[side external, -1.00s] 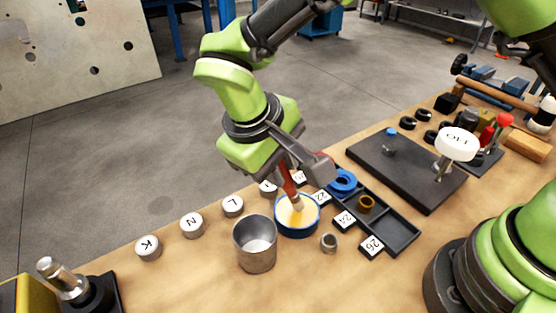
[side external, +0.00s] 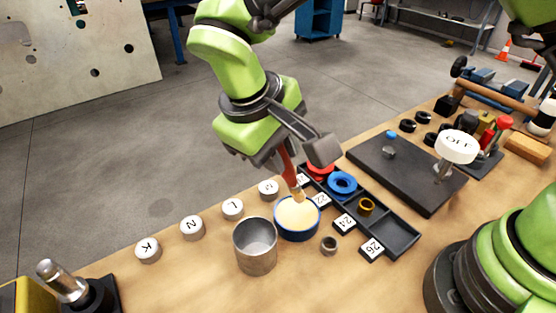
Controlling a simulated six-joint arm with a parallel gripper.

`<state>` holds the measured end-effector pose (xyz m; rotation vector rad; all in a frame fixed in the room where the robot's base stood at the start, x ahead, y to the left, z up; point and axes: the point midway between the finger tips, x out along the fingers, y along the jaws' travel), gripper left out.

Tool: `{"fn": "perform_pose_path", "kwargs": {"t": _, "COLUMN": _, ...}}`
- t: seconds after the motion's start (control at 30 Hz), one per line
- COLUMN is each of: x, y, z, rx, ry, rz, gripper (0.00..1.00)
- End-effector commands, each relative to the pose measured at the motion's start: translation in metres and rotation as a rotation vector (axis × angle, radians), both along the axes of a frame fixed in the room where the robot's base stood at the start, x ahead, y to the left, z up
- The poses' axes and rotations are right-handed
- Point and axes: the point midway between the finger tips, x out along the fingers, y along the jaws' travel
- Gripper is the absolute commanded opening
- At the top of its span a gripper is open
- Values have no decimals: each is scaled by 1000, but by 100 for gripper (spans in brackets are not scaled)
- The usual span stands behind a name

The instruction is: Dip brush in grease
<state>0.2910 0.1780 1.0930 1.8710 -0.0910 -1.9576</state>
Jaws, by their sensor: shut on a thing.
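My gripper (side external: 287,150) is shut on the red-handled brush (side external: 289,170), which points down and is slightly tilted. The brush's pale bristle end (side external: 298,192) is over the far part of the grease tin (side external: 281,232). The tin is round with a blue rim and holds pale yellow grease (side external: 296,215). I cannot tell whether the tip touches the grease or hangs just above it.
An open metal cup (side external: 255,252) stands at the tin's left. White-topped lettered knobs (side external: 191,227) line the table's far edge. A black tray (side external: 400,235) with blue and brown rings lies at the right. A small metal ring (side external: 329,244) lies close in front.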

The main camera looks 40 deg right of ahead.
Motion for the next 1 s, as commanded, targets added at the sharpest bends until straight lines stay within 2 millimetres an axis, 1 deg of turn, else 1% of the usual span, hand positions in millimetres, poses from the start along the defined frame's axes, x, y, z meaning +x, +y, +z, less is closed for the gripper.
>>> {"fn": "perform_pose_path", "kwargs": {"t": 0.3, "x": 0, "y": 0, "z": 27, "rx": 1, "ry": -2, "rz": 1, "gripper": 0}}
{"fn": "perform_pose_path", "kwargs": {"t": 0.47, "x": 0, "y": 0, "z": 37, "rx": 1, "ry": -1, "rz": 0, "gripper": 0}}
{"fn": "perform_pose_path", "kwargs": {"t": 1.0, "x": 0, "y": 0, "z": 39, "rx": 0, "ry": 0, "rz": 0, "gripper": 0}}
